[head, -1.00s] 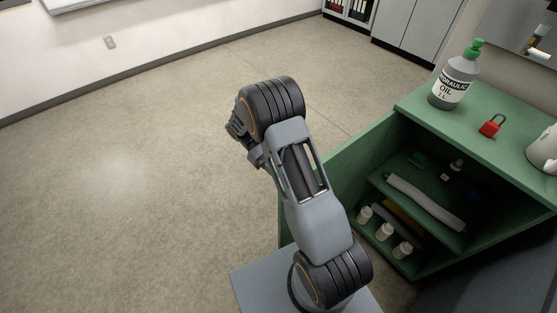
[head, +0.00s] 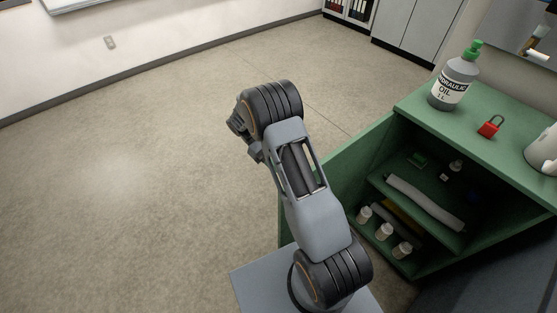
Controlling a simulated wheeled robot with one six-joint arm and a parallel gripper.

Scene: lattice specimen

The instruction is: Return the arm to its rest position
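My arm rises from my base at the bottom middle of the head view and leans up and to the left, folded at its upper joint. The far end of the arm points down and away behind that joint. My gripper's fingers are hidden behind the arm, so I cannot see whether they are open or shut or hold anything. The arm stands left of the open green cabinet (head: 342,172) and overlaps its left edge in the picture.
On the cabinet top stand a hydraulic oil bottle (head: 453,84), a red padlock (head: 489,126) and a partly visible pale container (head: 545,152). The shelves hold a grey roll (head: 424,201) and several small white bottles (head: 384,231). The floor (head: 130,190) at left is clear.

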